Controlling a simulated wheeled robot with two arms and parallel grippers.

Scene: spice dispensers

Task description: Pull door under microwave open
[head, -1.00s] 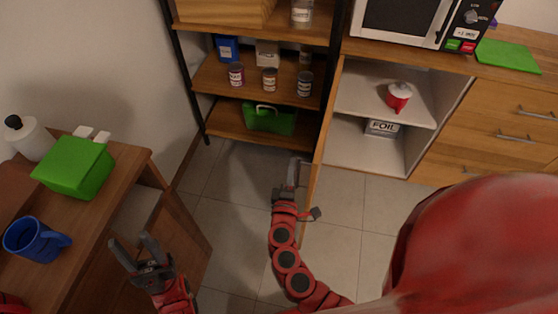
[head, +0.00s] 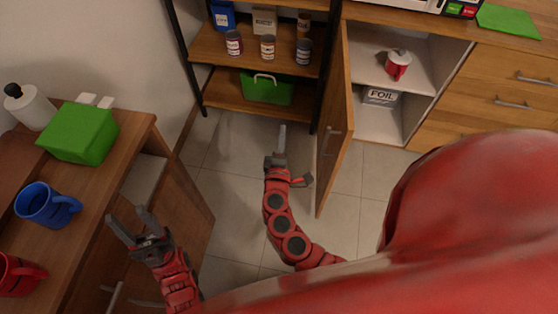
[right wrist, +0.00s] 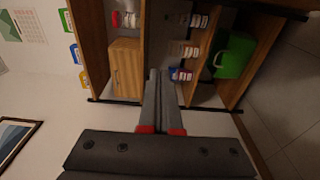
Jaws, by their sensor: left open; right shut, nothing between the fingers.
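The microwave (head: 418,3) shows only its lower edge at the top of the head view. The wooden door (head: 336,125) under it stands wide open, swung out to the left, with its handle (head: 328,141) on its left face. The open cabinet (head: 425,75) shows a red pot and a foil box on two shelves. My right gripper (head: 281,137) is shut and empty, left of the door and apart from its handle. In the right wrist view its closed fingers (right wrist: 158,98) point at the shelf unit. My left gripper (head: 133,224) is open and empty beside the left counter.
A shelf unit (head: 270,55) with jars and a green basket (head: 268,90) stands behind my right gripper. Tiled floor (head: 235,190) is clear between counter and door.

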